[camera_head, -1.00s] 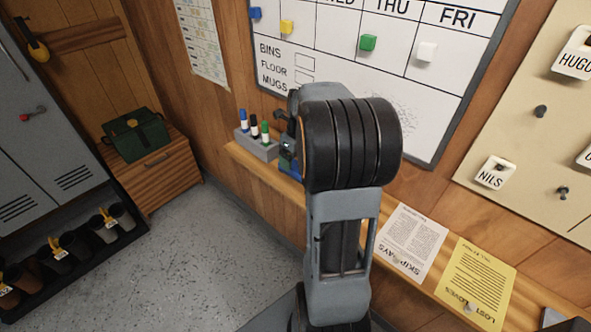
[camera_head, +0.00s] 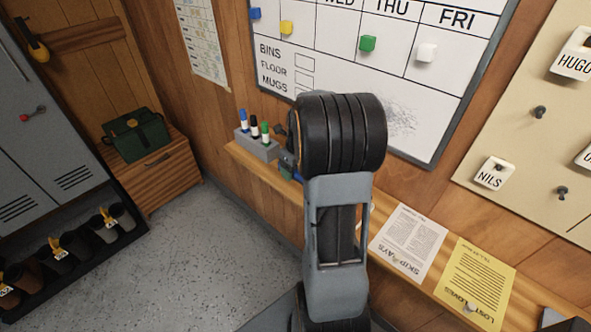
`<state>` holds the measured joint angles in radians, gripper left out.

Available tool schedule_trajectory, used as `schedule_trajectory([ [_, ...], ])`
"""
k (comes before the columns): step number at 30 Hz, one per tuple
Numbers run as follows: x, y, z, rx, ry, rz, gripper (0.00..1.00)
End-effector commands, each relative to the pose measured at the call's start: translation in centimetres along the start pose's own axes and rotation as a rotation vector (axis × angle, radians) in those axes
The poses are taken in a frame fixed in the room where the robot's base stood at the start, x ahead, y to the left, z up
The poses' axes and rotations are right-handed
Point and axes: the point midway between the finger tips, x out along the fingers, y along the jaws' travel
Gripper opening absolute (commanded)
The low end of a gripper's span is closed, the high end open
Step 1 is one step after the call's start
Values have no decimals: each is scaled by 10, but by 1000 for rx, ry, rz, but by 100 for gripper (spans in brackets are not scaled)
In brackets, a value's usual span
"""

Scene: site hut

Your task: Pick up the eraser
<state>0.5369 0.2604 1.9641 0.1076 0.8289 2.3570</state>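No eraser can be clearly made out. A small blue patch (camera_head: 298,177) shows on the wooden ledge (camera_head: 240,155) just left of my arm, right of the marker holder; I cannot tell if it is the eraser. My arm stands in the middle of the view and covers part of the ledge. Dark parts of my gripper end (camera_head: 287,158) show at the arm's left edge, close to the blue patch. The fingertips are mostly hidden, so whether they are open or shut does not show.
A grey holder (camera_head: 258,148) with blue, black and green markers stands on the ledge's left. A white sheet (camera_head: 409,243) and a yellow sheet (camera_head: 473,285) lie to the right. The whiteboard (camera_head: 448,105) with coloured magnets hangs behind. A small white edge shows beside my arm.

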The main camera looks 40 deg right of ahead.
Motion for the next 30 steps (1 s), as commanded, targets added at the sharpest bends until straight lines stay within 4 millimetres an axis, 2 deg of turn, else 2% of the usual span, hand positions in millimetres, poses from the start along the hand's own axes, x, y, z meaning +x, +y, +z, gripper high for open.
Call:
schedule_trajectory([
  [1, 0, 0, 0, 0, 0, 0, 61],
  [12, 0, 0, 0, 0, 0, 0, 27],
  [23, -7, -1, 1, 0, -2, -2, 27],
  [30, -40, 3, 0, -1, -4, -4, 27],
])
